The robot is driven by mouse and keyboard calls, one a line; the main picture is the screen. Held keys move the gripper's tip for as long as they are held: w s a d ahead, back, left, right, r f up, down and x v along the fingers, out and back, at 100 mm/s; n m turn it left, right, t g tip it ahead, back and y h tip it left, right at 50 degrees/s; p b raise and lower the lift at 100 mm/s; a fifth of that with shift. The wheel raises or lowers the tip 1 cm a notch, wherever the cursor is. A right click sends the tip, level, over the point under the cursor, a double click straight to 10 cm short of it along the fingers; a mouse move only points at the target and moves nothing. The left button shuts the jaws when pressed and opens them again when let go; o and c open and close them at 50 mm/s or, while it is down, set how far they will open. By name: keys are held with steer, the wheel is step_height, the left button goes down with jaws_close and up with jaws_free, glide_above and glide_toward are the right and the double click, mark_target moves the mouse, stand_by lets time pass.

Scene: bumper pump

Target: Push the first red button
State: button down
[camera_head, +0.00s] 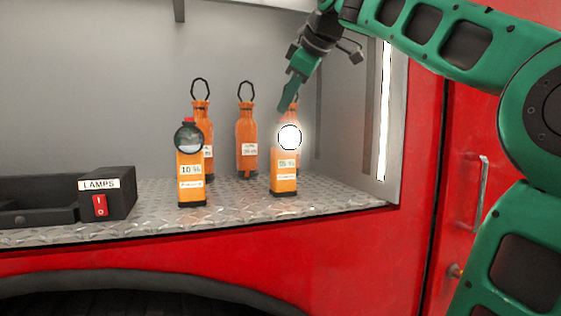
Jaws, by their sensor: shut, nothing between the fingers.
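An orange lamp (191,176) stands upright at the front of the shelf, with a dark round lens and a small red button (188,120) on top. A second orange lamp (284,182) stands upright to its right, and its round lens glows white. Its top is hidden by the glare and my gripper, so I see no red button there. My green gripper (284,106) is shut and empty, pointing down just above the lit lamp; I cannot tell whether it touches it. A black box (122,205) marked LAMPS has a red rocker switch (99,205).
Orange bottles with black loops, one in the middle (246,145) and one behind the left lamp (202,108), stand at the back. A black tray (40,188) lies at left. A lit strip (384,110) marks the right wall. The metal shelf (235,205) is bare between the lamps.

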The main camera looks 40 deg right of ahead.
step_height(320, 180, up, 6)
stand_by(0.7)
stand_by(0.4)
